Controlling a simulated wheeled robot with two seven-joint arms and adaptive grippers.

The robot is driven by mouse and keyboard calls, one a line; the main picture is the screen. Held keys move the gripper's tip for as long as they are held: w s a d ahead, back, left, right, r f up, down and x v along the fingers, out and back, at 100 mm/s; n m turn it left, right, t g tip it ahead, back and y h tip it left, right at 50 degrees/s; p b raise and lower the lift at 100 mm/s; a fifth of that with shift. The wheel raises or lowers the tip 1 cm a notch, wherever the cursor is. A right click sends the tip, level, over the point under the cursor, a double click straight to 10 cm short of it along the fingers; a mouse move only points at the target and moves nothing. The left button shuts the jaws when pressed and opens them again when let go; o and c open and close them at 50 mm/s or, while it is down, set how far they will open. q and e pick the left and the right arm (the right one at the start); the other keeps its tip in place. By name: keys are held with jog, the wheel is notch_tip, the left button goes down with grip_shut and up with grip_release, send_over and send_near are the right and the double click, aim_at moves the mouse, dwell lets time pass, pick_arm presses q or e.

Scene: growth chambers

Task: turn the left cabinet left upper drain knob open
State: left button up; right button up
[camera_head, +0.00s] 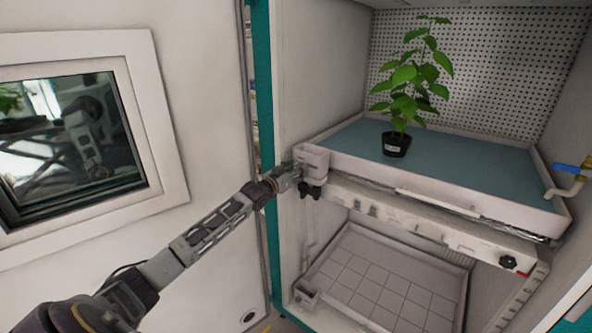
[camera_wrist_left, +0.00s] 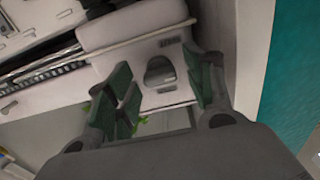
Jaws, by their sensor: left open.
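The left cabinet's upper tray (camera_head: 450,180) has a white corner block (camera_head: 312,158) at its left front. A dark knob (camera_head: 311,190) shows just under this block. My left gripper (camera_head: 298,178) is at the block's front, close to the knob. In the left wrist view, my left gripper (camera_wrist_left: 165,88) is open, its green-padded fingers on either side of a small grey rounded part (camera_wrist_left: 160,71) on the white block (camera_wrist_left: 140,60). I cannot tell whether this part is the knob or whether the fingers touch it. My right gripper is out of view.
A potted plant (camera_head: 397,143) stands on the upper tray. Another black knob (camera_head: 508,262) is on the front rail's right. A blue-handled valve (camera_head: 568,168) is at the right. A lower tray (camera_head: 385,285) lies below. The open white door (camera_head: 195,95) is left of my arm.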

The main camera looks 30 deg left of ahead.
pick_arm(q)
jog(key=c, duration=1)
jog(key=shift+m, duration=0.4)
jog(key=shift+f+m+p, duration=0.1)
jog(key=shift+m+p, duration=0.3)
jog(key=shift+m, duration=8.2)
